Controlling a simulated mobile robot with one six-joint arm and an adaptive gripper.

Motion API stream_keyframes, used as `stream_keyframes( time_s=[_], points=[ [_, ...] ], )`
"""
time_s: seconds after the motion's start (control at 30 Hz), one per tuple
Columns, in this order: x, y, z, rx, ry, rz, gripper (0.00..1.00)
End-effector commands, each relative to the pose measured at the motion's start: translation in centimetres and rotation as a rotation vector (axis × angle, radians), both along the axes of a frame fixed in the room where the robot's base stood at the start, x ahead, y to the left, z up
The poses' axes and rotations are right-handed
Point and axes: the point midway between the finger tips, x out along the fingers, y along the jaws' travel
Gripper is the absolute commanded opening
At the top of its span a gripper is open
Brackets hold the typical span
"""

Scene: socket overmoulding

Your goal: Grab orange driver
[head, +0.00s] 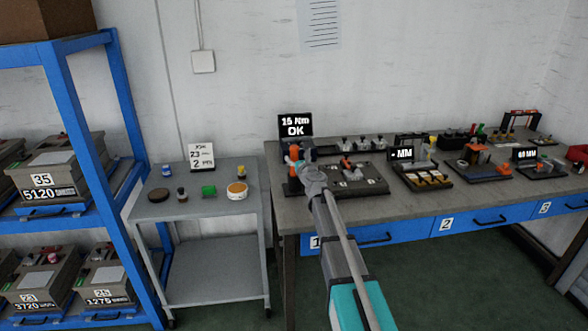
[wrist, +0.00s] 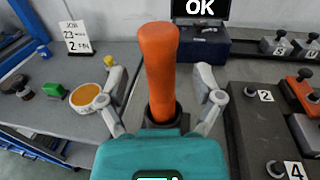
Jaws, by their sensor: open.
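The orange driver (wrist: 159,75) stands upright in a dark round holder (wrist: 160,125) in the wrist view, its handle rising between my two fingers. In the head view the orange driver (head: 293,170) shows at the left end of the workbench, partly hidden behind my arm. My gripper (wrist: 160,92) is open, with one finger on each side of the handle and a visible gap on both sides. In the head view my gripper (head: 303,164) is at the driver, but its fingers are too small to make out clearly.
A display reading "15 Nm OK" (head: 295,125) stands behind the driver. A dark fixture plate (head: 375,187) with numbered spots lies to the right. A grey cart (head: 160,209) with small jars stands left, beside a blue rack (head: 78,130). The workbench (head: 415,204) carries several other fixtures.

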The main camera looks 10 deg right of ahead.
Motion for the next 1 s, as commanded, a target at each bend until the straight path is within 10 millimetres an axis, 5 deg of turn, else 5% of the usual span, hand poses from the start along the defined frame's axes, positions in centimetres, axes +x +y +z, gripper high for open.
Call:
stream_keyframes(
  time_s=[0.23, 0.87, 1.0],
  points=[
    [2.7, 0.4, 0.0, 0.000, 0.000, 0.000, 0.84],
    [2.8, 0.5, 0.0, 0.000, 0.000, 0.000, 0.84],
    [2.8, 0.5, 0.0, 0.000, 0.000, 0.000, 0.58]
  ],
)
